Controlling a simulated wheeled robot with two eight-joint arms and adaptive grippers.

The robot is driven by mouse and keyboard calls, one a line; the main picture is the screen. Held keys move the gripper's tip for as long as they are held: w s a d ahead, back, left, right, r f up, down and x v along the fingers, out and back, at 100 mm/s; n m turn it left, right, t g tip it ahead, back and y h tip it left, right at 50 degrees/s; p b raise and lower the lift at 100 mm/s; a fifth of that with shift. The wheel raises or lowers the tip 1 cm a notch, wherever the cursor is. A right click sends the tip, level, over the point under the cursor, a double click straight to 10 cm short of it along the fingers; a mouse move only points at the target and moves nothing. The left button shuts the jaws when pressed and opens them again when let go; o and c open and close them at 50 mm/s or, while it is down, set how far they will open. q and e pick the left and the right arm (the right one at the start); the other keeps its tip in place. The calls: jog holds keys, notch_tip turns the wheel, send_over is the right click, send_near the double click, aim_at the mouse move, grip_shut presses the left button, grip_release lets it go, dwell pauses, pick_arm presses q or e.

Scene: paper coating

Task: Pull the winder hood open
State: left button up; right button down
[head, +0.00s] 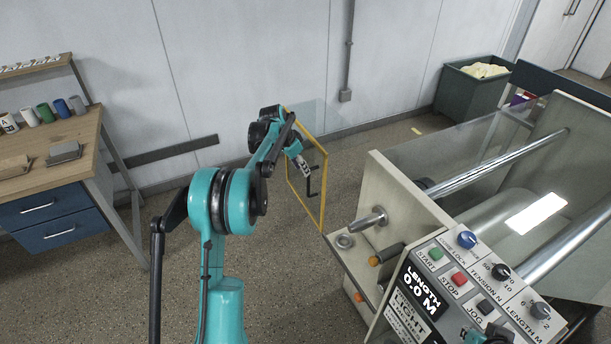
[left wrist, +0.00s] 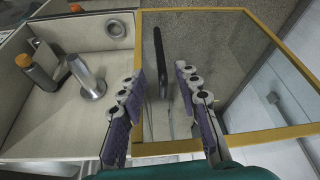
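The winder hood (head: 324,192) is a clear panel in a yellow frame, standing out from the left end of the coating machine in the head view. Its frame also shows in the left wrist view (left wrist: 265,136). A black bar handle (left wrist: 158,60) is on the panel, and it shows in the head view (head: 312,183). My left gripper (left wrist: 160,72) is open, with one finger on each side of the handle's lower part and visible gaps. In the head view the left gripper (head: 300,165) is at the panel. A teal and dark piece of my right arm (head: 485,336) shows at the bottom edge; its fingers cannot be made out.
The machine's end plate with a metal spindle (head: 368,220) and an orange-tipped knob (head: 385,254) is right of the hood. A control panel (head: 445,285) is at lower right. A wooden workbench (head: 70,135) stands left. A green bin (head: 470,95) stands behind.

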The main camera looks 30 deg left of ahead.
pick_arm(q)
jog(key=shift+v, duration=1.45)
jog(key=s+d+r+n+t+y, duration=0.1)
jog(key=s+d+r, duration=0.4)
jog(key=s+d, duration=0.3)
jog(key=s+d+r+n, duration=0.2)
jog(key=s+d+r, duration=0.35)
jog(key=s, duration=0.45)
jog(key=s+d+f+n+t, duration=0.1)
jog(key=s+d+f, duration=0.2)
jog(key=s, duration=0.6)
jog(key=s+d+f+n+t+y, duration=0.1)
jog(key=s+d+f, duration=0.3)
jog(key=s, duration=0.5)
jog(key=shift+s+f, duration=0.2)
jog(key=shift+f, duration=0.15)
